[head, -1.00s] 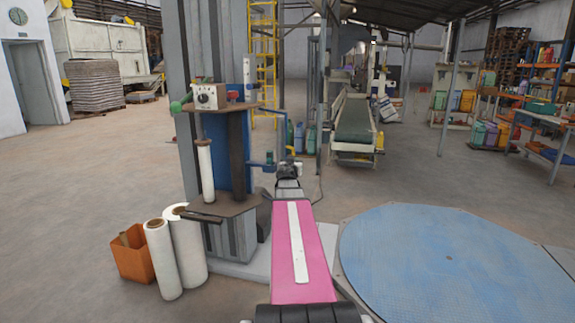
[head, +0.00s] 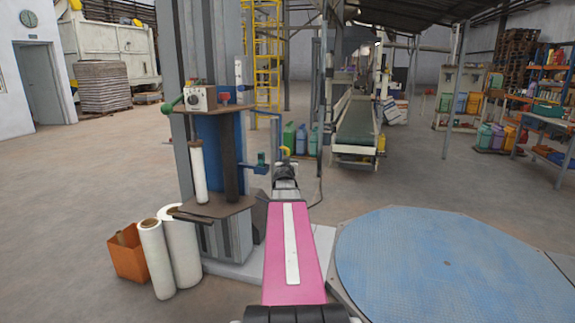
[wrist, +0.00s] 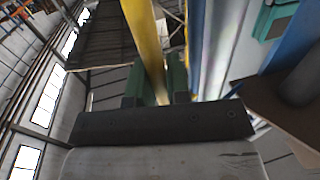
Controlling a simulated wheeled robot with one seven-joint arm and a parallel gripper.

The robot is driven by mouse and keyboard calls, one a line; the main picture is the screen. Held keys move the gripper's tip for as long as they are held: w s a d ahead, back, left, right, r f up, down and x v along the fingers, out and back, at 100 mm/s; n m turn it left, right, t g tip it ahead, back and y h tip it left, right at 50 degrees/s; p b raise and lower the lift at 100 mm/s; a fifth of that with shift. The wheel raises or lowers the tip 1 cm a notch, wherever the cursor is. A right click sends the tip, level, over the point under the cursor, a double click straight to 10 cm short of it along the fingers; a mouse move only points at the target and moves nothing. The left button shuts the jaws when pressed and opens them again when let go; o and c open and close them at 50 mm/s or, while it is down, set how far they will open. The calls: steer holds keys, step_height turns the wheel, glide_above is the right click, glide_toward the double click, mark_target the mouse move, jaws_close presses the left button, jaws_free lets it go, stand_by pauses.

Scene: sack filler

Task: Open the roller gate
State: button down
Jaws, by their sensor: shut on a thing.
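The stretch-film carriage stands on the grey mast at left centre, with brown plates (head: 222,203), a thin white roll (head: 198,172) and a dark roller (head: 230,167). I cannot tell which part is the roller gate. A blue bracket (head: 258,167) sticks out to the right of the carriage. My gripper (wrist: 157,88) is shut on a yellow bar (wrist: 145,40), with its dark green fingers on either side. In the head view a small yellow piece (head: 286,151) shows at the end of my arm, right of the bracket. My arm hides most of the gripper there.
A blue round turntable (head: 430,265) lies at right front. White film rolls (head: 158,258) and an orange bin (head: 127,254) stand at left front. A control box (head: 201,98) with a green knob tops the carriage. Open floor lies at left and behind.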

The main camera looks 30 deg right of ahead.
steer(key=c, duration=1.1)
jaws_free()
steer(key=v, duration=1)
steer(key=shift+s+a, duration=0.3)
